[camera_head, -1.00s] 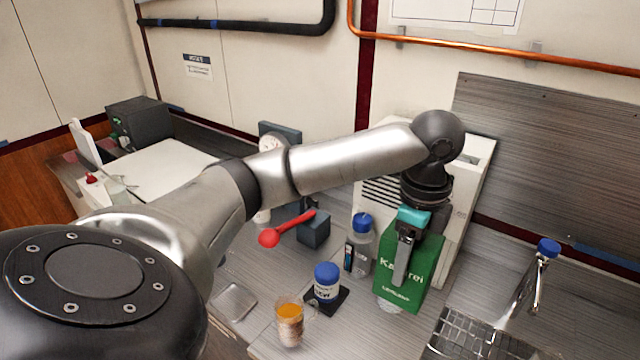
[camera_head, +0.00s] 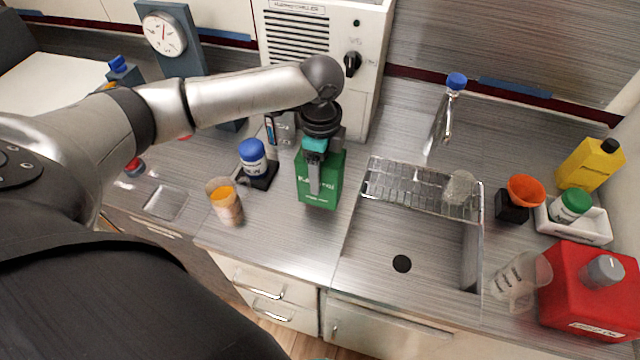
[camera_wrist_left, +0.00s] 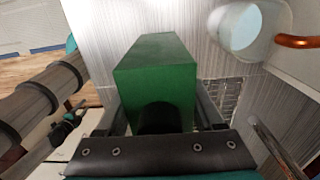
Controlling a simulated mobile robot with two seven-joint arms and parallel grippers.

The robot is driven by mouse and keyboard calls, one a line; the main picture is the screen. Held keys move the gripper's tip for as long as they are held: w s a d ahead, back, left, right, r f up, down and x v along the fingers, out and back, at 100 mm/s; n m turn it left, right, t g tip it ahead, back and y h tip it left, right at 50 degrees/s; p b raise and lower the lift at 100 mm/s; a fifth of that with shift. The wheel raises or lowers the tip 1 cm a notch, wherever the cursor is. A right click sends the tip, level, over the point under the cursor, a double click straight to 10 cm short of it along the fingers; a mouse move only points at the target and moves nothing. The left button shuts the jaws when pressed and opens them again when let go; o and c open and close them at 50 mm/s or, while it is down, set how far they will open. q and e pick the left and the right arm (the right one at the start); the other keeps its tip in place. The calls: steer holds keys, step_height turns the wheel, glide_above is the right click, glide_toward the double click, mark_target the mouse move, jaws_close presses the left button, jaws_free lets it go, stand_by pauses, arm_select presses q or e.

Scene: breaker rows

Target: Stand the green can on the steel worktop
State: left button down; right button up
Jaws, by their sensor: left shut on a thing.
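The green can (camera_head: 331,178), a boxy can with white lettering, is upright at the middle of the head view. My left gripper (camera_head: 315,186) is shut on it from above, with one finger across its lettered face. In the left wrist view the green can (camera_wrist_left: 155,78) fills the space between the fingers, with its black cap (camera_wrist_left: 158,118) close to the gripper. The steel worktop (camera_head: 290,238) lies beneath and around it. I cannot tell whether the can's base touches the worktop. My right gripper is not in view.
A blue-lidded jar (camera_head: 252,152) and an orange-filled beaker (camera_head: 226,204) stand left of the can. The chiller (camera_head: 366,60) is behind it. A wire rack (camera_head: 408,188) over the sink is to its right. Worktop in front of the can is clear.

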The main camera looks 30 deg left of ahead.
arm_select(q)
steer(key=shift+f+b, duration=0.35)
steer(key=shift+f, duration=1.9)
steer(key=shift+f, duration=0.15)
jaws_free()
step_height(320, 180, up, 12)
steer(key=shift+r+p, duration=0.1)
steer(key=shift+p, duration=0.7)
